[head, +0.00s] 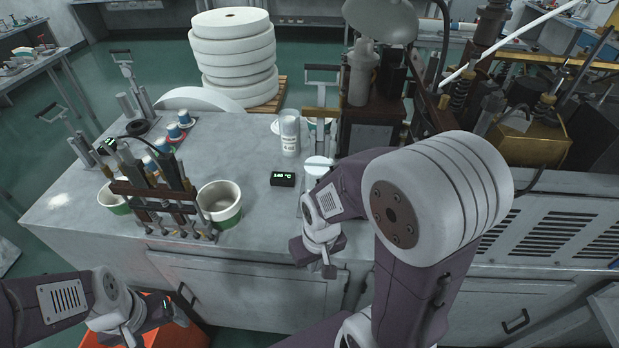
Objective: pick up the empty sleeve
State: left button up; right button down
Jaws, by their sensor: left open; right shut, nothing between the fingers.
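A white upright cylinder with a printed label (290,134) stands on the grey table (245,150); it may be the sleeve, but I cannot tell whether it is empty. My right gripper (328,268) is shut and empty, low at the table's front edge, in front of and apart from the cylinder. My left gripper (136,338) is open at the bottom left, by an orange-red bin (185,333), well away from the cylinder. Its fingertips are partly cut off by the frame's lower edge.
A green-and-white cup (219,204) and another cup (113,200) flank a dark clamp fixture (155,190) at the front left. A small temperature display (283,179) sits mid-table. Machinery (372,110) fills the right. White paper reels (233,55) stand behind. The table centre is mostly clear.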

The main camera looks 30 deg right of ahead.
aim_at(315, 168)
jog(key=z, duration=1.05)
